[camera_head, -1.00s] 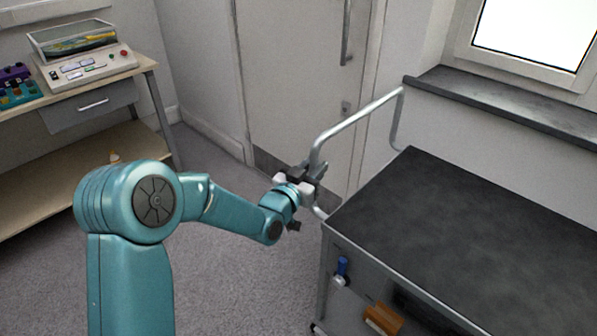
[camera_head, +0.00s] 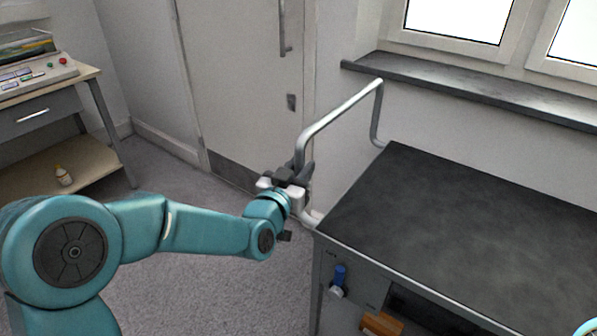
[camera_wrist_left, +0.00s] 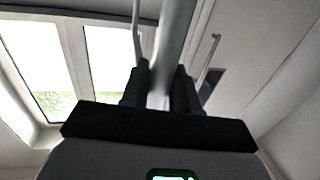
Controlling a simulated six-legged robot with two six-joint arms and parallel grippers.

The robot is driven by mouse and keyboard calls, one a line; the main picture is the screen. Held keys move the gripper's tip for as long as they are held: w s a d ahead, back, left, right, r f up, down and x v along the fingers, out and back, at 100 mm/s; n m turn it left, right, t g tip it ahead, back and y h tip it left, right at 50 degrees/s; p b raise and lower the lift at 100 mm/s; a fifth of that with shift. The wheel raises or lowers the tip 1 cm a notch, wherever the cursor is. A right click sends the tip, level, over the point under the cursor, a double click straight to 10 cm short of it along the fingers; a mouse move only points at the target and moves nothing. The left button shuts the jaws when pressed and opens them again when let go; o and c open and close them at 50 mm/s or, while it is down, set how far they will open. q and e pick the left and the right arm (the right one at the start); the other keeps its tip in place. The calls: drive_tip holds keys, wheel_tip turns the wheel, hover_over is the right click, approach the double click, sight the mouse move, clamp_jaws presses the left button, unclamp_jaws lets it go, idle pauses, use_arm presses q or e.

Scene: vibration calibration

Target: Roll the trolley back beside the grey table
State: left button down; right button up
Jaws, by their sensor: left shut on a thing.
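The trolley has a black top (camera_head: 450,220), a grey metal frame and a tubular handle (camera_head: 340,115) at its left end. My left gripper (camera_head: 298,178) is shut on the near upright part of that handle. In the left wrist view the dark fingers (camera_wrist_left: 162,88) stand on both sides of the pale handle tube (camera_wrist_left: 174,40). A blue-topped item (camera_head: 339,275) and an orange-brown block (camera_head: 381,324) show at the trolley's near side. The trolley's wheels are out of view. I cannot make out which thing is the grey table. My right gripper is not in view.
A door (camera_head: 235,90) and a window sill (camera_head: 470,88) lie behind. Grey floor between bench and trolley is clear.

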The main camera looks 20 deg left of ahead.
use_arm(q)
drive_tip(key=shift+d+f, duration=0.1)
drive_tip(key=shift+d, duration=0.2)
drive_tip(key=c, duration=1)
unclamp_jaws()
drive_tip(key=shift+s, duration=0.1)
drive_tip(key=s+a+b, duration=0.1)
drive_tip(key=s+b, duration=0.6)
drive_tip(key=s, duration=0.9)
drive_tip(key=shift+a, duration=0.25)
drive_tip(key=shift+s, duration=0.1)
